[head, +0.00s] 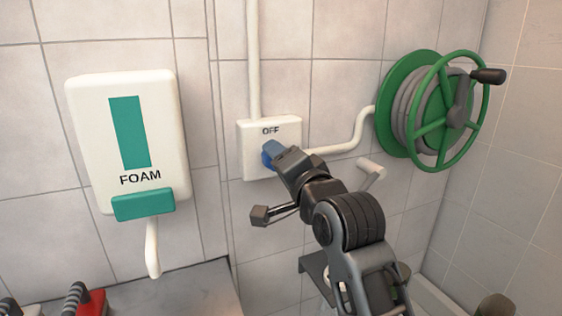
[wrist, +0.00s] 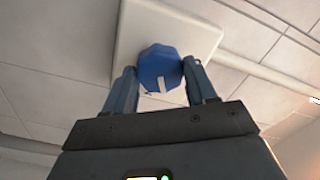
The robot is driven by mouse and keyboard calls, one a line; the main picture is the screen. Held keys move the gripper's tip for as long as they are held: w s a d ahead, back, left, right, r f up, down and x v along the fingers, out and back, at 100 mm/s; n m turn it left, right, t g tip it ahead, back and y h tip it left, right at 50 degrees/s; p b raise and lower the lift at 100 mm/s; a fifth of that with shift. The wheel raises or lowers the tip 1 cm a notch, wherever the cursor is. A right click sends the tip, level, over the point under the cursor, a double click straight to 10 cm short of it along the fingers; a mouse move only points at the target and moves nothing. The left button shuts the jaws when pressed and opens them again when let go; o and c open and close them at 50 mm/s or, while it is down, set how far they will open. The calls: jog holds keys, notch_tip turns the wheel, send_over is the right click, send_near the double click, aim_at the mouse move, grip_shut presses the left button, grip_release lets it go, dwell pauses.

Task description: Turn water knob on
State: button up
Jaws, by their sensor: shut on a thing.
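The blue water knob (wrist: 158,66) sits on a white wall box (head: 287,130) marked OFF above it. In the head view only a sliver of the knob (head: 267,156) shows beside my gripper (head: 277,151). In the wrist view my gripper (wrist: 163,86) has one finger on each side of the knob and is shut on it. A short white mark shows on the knob's lower edge in the wrist view. The rest of the knob's face is partly hidden by my gripper in the head view.
A FOAM dispenser (head: 128,140) hangs to the left. A green hose reel (head: 425,108) is on the wall to the right, joined by a white pipe (head: 345,140). A grey counter (head: 190,290) with a red-based brush (head: 88,300) lies lower left.

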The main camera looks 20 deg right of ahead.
jog(key=m, duration=0.5)
jog(key=shift+m, duration=0.3)
dwell(0.4)
jog(key=o, duration=1.1)
jog(key=shift+c, duration=0.2)
jog(key=s+b, duration=0.1)
jog(key=s, duration=0.6)
jog(key=shift+s+b, duration=0.4)
jog(key=shift+f, duration=0.1)
